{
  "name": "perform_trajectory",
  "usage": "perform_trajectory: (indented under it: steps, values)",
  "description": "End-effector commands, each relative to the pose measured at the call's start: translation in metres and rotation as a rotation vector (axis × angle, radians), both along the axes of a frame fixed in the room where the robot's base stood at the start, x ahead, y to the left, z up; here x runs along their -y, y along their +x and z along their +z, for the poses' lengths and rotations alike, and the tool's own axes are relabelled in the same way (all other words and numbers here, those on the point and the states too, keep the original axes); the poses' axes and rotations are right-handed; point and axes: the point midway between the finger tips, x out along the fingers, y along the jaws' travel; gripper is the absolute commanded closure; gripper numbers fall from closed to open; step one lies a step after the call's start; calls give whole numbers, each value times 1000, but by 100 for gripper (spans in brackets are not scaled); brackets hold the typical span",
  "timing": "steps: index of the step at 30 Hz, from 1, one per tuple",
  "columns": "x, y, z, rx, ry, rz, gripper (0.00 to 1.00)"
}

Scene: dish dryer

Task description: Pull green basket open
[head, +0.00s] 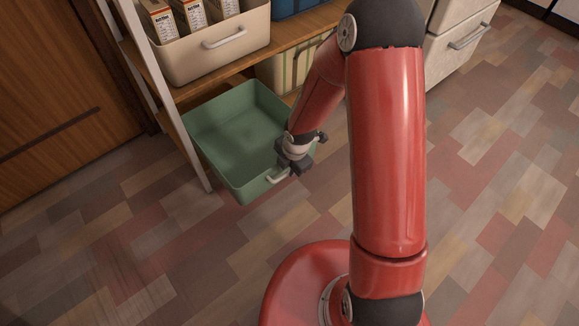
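The green basket (228,181) is on the low level of the shelf unit and juts well out over the floor. It is empty inside, and its light handle (277,178) is on the front wall. My gripper (293,170) is at the front right of the basket, at the right end of the handle. The fingers are small and dark here and partly hidden by the wrist. I cannot tell whether they are closed around the handle or only beside it.
A beige bin (218,51) with boxes (192,12) stands on the shelf above. A striped bin (290,72) sits behind my forearm. A white shelf post (165,105) is left of the basket. The floor (150,245) in front is clear.

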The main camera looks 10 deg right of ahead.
Motion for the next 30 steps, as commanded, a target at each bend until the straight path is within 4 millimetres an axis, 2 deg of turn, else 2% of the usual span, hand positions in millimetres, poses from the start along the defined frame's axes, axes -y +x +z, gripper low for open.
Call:
perform_trajectory:
  steps: [6, 12, 30]
  values:
    - [5, -5, 41, 3, 0, -2, 80]
    - [7, -9, 65, 1, 0, -1, 80]
    - [8, -11, 69, 0, -1, 0, 80]
